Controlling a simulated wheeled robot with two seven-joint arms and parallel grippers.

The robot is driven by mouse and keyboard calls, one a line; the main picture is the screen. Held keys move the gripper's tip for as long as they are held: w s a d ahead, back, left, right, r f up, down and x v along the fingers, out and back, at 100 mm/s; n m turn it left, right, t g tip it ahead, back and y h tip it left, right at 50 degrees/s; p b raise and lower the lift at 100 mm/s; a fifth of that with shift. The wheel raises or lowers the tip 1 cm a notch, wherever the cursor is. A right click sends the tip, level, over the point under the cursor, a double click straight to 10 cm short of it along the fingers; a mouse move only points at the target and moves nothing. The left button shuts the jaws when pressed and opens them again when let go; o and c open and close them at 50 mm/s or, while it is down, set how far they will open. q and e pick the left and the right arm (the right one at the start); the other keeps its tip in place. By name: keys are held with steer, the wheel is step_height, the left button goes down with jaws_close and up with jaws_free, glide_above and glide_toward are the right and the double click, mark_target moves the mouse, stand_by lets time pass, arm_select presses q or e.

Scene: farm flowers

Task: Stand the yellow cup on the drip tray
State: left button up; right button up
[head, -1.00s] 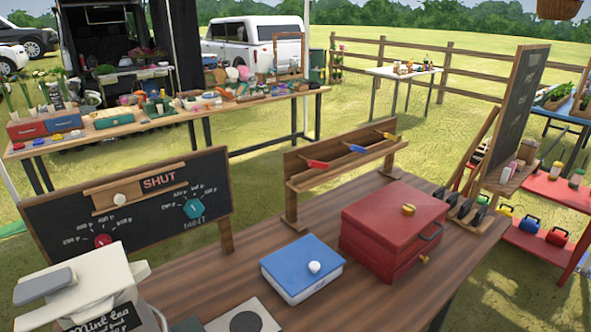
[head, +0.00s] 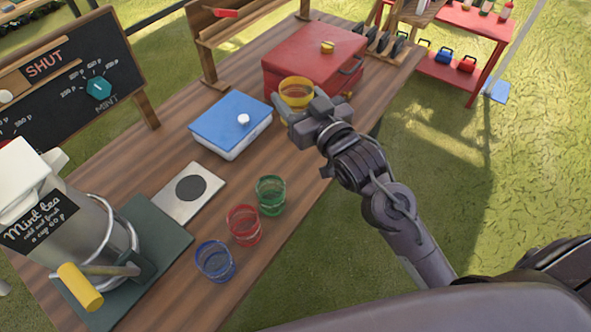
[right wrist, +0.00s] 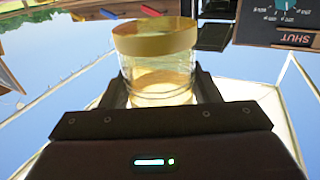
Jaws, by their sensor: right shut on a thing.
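The yellow cup (head: 296,94), clear with a yellow band, is held by my right gripper (head: 303,112) in front of the red box. In the right wrist view the cup (right wrist: 157,62) sits between the two fingers of the gripper (right wrist: 161,88). A dark green flat base (head: 172,232) lies under the mint tea urn (head: 92,228), which has a yellow-handled tap. A pale grey plate (head: 209,180) with a dark round disc lies beside it; both are bare of cups. I cannot tell for sure which is the drip tray. My left gripper is out of view.
Green (head: 271,195), red (head: 243,226) and blue (head: 214,262) cups stand in a row along the table's near edge. A blue-lidded box (head: 229,122) and the red box (head: 318,57) stand behind. A chalkboard (head: 75,95) rises at the left.

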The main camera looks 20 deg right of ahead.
steer(key=shift+w+r, duration=0.15)
steer(key=shift+r, duration=0.05)
step_height(320, 180, down, 20)
steer(key=shift+r+p, duration=0.15)
steer(key=shift+p, duration=0.45)
steer(key=shift+f, duration=0.2)
steer(key=o, duration=1.1)
